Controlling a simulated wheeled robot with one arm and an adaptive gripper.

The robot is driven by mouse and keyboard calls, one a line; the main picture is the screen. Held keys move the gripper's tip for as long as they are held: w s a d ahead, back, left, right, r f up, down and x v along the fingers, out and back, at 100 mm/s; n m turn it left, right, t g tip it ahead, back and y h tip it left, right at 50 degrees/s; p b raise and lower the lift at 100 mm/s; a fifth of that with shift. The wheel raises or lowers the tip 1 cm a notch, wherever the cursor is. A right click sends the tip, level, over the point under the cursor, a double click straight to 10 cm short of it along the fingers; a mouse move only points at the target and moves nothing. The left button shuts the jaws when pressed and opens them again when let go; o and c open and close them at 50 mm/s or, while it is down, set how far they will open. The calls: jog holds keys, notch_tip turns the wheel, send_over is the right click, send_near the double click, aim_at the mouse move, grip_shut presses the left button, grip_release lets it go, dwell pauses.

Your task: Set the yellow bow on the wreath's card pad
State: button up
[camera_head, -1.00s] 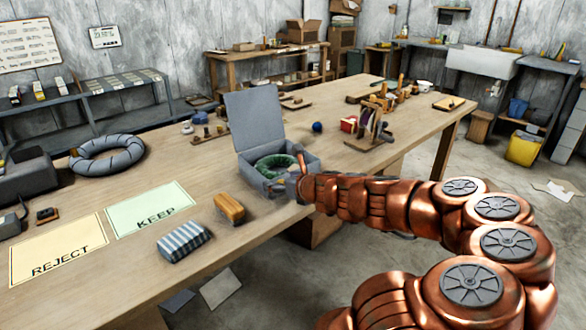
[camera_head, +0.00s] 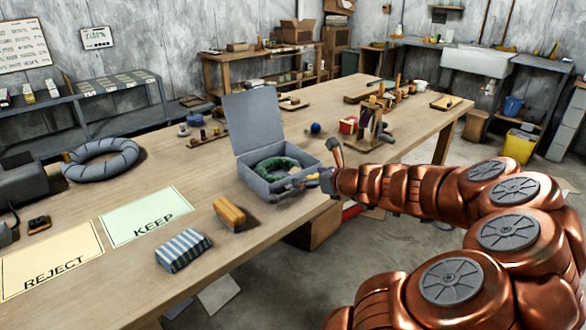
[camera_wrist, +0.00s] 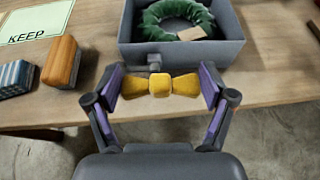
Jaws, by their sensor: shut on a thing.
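The yellow bow (camera_wrist: 160,85) is between the two fingers of my gripper (camera_wrist: 162,88) in the wrist view, and the gripper is shut on it. The green wreath (camera_wrist: 173,16) lies inside an open grey box (camera_wrist: 190,54), with a tan card pad (camera_wrist: 191,33) on its near side. The bow is in front of the box's near wall, apart from the pad. In the head view the wreath (camera_head: 277,167) shows inside the box (camera_head: 262,186), whose lid stands up. My gripper (camera_head: 305,182) is at the box's near right side there, and the bow is small and hard to make out.
A wood-topped block (camera_head: 229,213) and a striped block (camera_head: 183,249) lie left of the box. The KEEP (camera_head: 147,216) and REJECT (camera_head: 50,262) sheets lie farther left, with a grey ring (camera_head: 102,160) behind. A wooden stand (camera_head: 372,125) is to the right.

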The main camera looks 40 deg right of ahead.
send_over(295, 171)
jog(key=shift+f, duration=0.75)
jog(key=shift+w+f+b, duration=0.1)
jog(key=shift+f+b, duration=0.4)
jog(key=shift+f, duration=1.15)
jog(key=shift+f, duration=0.15)
jog(key=o, duration=0.8)
jog(key=shift+s+r, duration=0.35)
jog(key=shift+s, duration=0.1)
jog(key=p+v, duration=0.1)
jog(key=v, duration=1)
